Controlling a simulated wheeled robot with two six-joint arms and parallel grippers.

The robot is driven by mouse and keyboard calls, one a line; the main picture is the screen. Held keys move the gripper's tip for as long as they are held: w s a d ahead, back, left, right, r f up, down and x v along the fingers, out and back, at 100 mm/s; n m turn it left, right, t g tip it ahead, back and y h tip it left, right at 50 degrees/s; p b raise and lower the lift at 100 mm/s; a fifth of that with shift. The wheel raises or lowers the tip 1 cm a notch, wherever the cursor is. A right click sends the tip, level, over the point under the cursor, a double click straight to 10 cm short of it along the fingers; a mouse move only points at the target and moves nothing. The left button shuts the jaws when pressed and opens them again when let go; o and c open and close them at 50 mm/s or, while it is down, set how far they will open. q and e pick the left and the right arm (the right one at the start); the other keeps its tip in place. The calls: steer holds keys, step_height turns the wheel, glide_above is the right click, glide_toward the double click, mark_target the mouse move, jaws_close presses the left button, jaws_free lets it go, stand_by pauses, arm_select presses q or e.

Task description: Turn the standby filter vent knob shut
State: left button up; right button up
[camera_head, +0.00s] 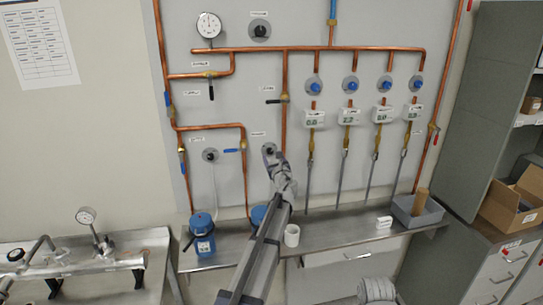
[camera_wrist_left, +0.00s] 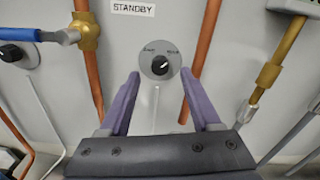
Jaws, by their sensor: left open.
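The standby filter vent knob (camera_wrist_left: 159,65) is a small black knob on a round grey plate with small markings along its upper edge. A white pointer line on it slants toward the upper right. A "STANDBY" label (camera_wrist_left: 133,8) is above and left of it. My left gripper (camera_wrist_left: 160,76) is open, its two purple fingers to either side of the knob in the left wrist view, with no visible contact. In the head view the left gripper (camera_head: 271,155) is at the panel and largely covers the knob. My right gripper is not in view.
A similar black knob (camera_head: 210,155) sits to the left. Copper pipes (camera_head: 284,90) and a blue-handled valve (camera_wrist_left: 88,36) are close by. Below, a steel shelf (camera_head: 335,229) holds blue-topped bottles (camera_head: 202,222), a white cup (camera_head: 292,236) and a grey bin (camera_head: 417,211).

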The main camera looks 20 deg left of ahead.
mark_target(270, 151)
arm_select(q)
steer(key=x, duration=0.2)
steer(key=shift+w+a, duration=0.2)
steer(key=shift+w, duration=0.2)
steer(key=shift+s, duration=0.1)
steer(key=shift+c, duration=0.3)
jaws_close()
